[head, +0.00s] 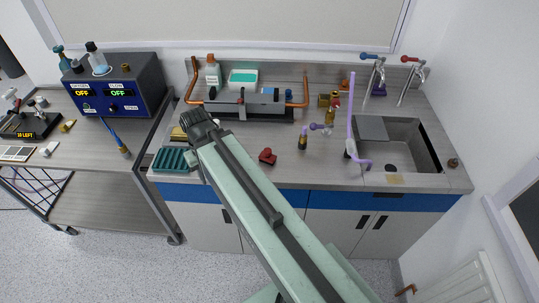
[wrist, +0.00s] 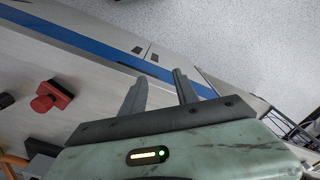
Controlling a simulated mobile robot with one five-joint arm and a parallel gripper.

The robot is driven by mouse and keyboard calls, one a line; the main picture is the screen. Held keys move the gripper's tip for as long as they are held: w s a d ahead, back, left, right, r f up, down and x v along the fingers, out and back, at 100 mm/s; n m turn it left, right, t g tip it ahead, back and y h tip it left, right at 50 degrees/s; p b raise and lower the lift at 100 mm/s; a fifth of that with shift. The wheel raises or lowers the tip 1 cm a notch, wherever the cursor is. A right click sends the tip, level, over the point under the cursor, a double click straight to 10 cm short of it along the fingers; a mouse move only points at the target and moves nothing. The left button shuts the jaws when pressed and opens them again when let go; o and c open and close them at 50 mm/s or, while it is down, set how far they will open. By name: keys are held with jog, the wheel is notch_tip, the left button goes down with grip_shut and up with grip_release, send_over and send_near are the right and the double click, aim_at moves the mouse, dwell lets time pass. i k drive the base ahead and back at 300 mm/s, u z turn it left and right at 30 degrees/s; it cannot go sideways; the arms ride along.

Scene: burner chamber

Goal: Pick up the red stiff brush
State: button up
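A small red block with a raised knob (head: 267,156) lies on the counter near its front edge in the head view. It also shows at the left of the wrist view (wrist: 52,97) and looks like the red stiff brush, though its bristles cannot be made out. My gripper (wrist: 160,77) has its two dark fingers spread, with nothing between them. In the head view my gripper (head: 196,122) is over the left part of the counter, left of the red block and apart from it.
A green ribbed tray (head: 172,159) sits at the counter's left front corner. A burner stand with copper pipes (head: 245,100) is behind. Small brass-coloured fittings (head: 303,141), a purple tube (head: 351,115) and a sink (head: 405,150) lie right. Counter around the red block is clear.

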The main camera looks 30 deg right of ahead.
aim_at(266, 157)
jog(key=z, duration=0.35)
jog(key=k, duration=1.35)
jog(key=u, duration=1)
jog(key=i, duration=2.2)
jog(key=z, duration=0.65)
